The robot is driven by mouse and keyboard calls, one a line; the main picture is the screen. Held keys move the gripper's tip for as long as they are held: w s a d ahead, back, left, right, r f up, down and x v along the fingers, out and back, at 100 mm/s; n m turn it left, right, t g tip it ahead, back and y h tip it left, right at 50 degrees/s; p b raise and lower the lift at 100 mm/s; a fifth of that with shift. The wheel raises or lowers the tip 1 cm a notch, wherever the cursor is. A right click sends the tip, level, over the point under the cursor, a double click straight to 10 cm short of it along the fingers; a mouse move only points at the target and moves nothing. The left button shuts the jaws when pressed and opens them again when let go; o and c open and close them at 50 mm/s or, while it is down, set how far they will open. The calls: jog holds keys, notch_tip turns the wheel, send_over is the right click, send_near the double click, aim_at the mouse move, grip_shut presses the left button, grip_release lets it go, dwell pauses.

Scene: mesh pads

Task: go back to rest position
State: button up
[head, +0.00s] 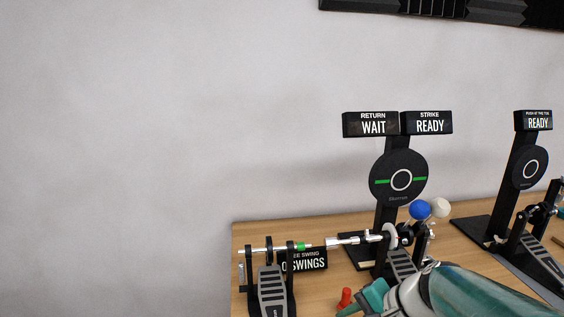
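My teal and white arm reaches in from the lower right corner of the head view. Its far end, with a small teal part that seems to be my gripper (372,298), is low in the picture, in front of the middle pedal stand (387,226). The fingers are not clear, so I cannot tell if it is open or shut. A small red piece (345,297) shows just left of it; I cannot tell what it belongs to. The signs on the middle stand read "RETURN WAIT" (371,124) and "STRIKE READY" (428,123).
A wooden table (330,222) stands against a plain wall. A left pedal (271,290) has a rod running right and a "0 SWINGS" sign (304,262). Blue (420,209) and white (440,207) balls sit by the middle stand. A right stand (530,165) reads "READY". The upper left is clear.

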jog(key=s+d+r+n+t+h, duration=0.1)
jog(key=s+r+n+h, duration=0.4)
jog(key=s+n, duration=0.4)
jog(key=shift+s+d+n+h, duration=0.15)
jog(key=shift+s+n+h, duration=0.15)
jog(key=shift+s+h, duration=0.55)
jog(key=shift+s, duration=0.1)
jog(key=shift+c, duration=0.2)
dwell(0.6)
